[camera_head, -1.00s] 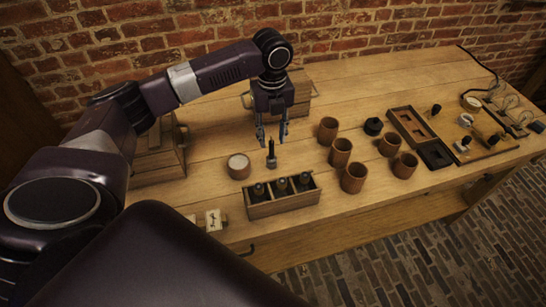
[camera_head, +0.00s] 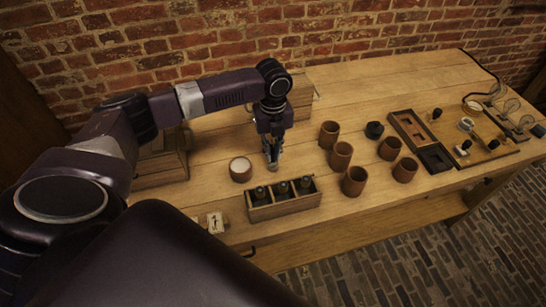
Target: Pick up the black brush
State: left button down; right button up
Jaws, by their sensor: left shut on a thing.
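My right gripper is not in view.
A wooden rack (camera_head: 251,214) with three dark bottles stands just in front. The white-topped jar (camera_head: 240,169) is close on the left. Several brown clay cups (camera_head: 341,156) stand to the right.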

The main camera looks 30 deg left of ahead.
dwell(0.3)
pick_arm(q)
notch_tip(320, 180, up, 20)
jog(key=b, duration=0.1)
jog(key=shift+b, duration=0.35)
dwell(0.5)
